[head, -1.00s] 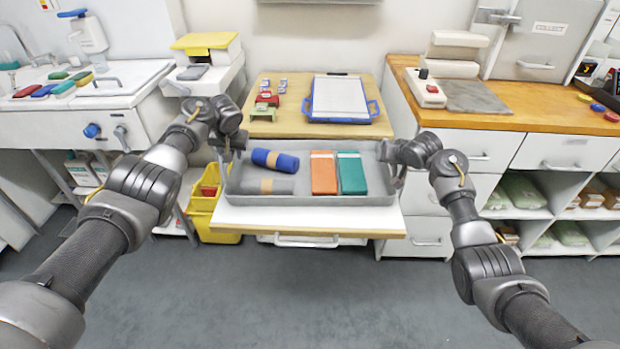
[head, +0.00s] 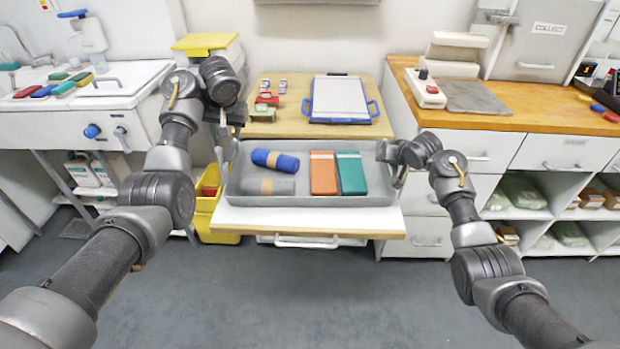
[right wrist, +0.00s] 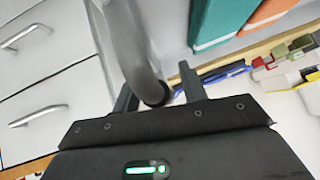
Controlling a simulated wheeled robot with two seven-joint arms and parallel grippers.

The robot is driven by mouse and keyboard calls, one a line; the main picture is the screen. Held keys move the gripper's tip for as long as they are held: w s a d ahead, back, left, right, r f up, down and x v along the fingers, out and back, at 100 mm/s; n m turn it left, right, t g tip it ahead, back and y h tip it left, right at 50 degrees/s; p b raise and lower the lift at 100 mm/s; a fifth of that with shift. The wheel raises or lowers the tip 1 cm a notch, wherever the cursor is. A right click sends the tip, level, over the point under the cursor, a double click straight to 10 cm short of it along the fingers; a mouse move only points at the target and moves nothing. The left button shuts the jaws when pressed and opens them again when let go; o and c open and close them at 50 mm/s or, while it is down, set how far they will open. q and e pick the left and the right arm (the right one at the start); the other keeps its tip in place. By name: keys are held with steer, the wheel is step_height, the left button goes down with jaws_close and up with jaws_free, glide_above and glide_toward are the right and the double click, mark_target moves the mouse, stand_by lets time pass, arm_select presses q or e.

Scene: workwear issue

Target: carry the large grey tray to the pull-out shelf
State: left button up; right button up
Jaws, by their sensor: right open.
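The large grey tray (head: 310,201) rests level on the white pull-out shelf (head: 300,219). It holds a blue roll (head: 275,160), a grey roll (head: 264,186), an orange pack (head: 323,174) and a teal pack (head: 351,174). My left gripper (head: 228,142) is just above the tray's left end; its jaw opening is unclear. My right gripper (head: 384,152) is at the tray's right end. In the right wrist view its fingers (right wrist: 157,92) stand apart, with a curved grey bar, apparently the tray's handle (right wrist: 128,45), between them.
Behind the shelf, a wooden top (head: 262,128) carries a blue-handled white board (head: 340,98) and small red and green items. A yellow bin (head: 215,222) stands below left. Drawer cabinets (head: 470,150) flank the right. The floor in front is clear.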

steer(key=v, duration=1.2)
steer(key=shift+s+f, duration=0.1)
stand_by(0.4)
